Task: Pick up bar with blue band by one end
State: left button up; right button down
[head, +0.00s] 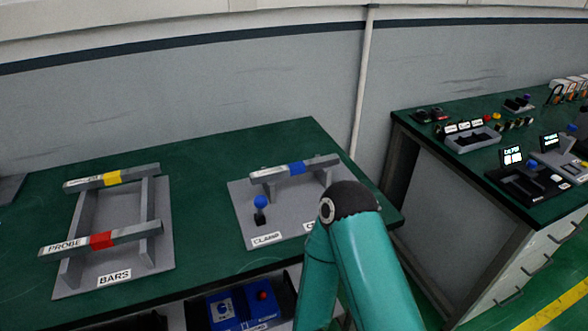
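The bar with the blue band (272,174) is a grey bar lying across the low supports of the grey clamp fixture (246,222) on the green table. Its blue band is near its middle, and its left end sticks out past the support. Its right end lies just above and behind one of my teal arms, which rises from the bottom of the head view and bends at a dark joint in front of the fixture's right part. Neither of my grippers shows in the view.
A grey rack (72,275) labelled BARS holds a yellow-banded bar (86,182) and a red-banded PROBE bar (66,247). A blue-knobbed lever (260,205) stands before the blue-banded bar. A blue box (225,309) sits below the table edge. A second bench (470,171) stands right.

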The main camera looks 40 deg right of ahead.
aim_at(258, 178)
jog(key=z, duration=0.55)
jog(key=k, duration=1.3)
jog(key=z, duration=0.75)
jog(key=i, duration=1.15)
jog(key=z, duration=0.1)
